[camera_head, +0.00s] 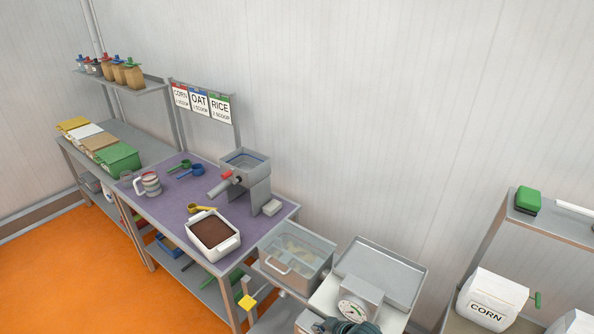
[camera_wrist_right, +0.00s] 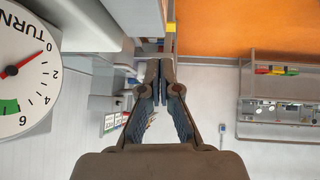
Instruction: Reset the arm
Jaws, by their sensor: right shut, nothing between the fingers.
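My right gripper (camera_head: 352,327) shows as a dark shape at the bottom edge of the head view, just below a scale-like unit (camera_head: 362,292) with a round dial (camera_head: 354,311). In the right wrist view the right gripper (camera_wrist_right: 160,84) has its fingers together, with nothing held. A white dial (camera_wrist_right: 24,78) marked "TURN", with a red needle near 0, is at the left of that view. My left gripper is not in view.
A purple-topped table (camera_head: 176,207) holds a grinder-like machine (camera_head: 245,170), scoops and a white tub of brown material (camera_head: 214,234). A clear-lidded bin (camera_head: 296,252) and a metal tray (camera_head: 381,272) stand nearby. A white CORN container (camera_head: 491,300) is at right. Orange floor (camera_head: 55,275) is open at left.

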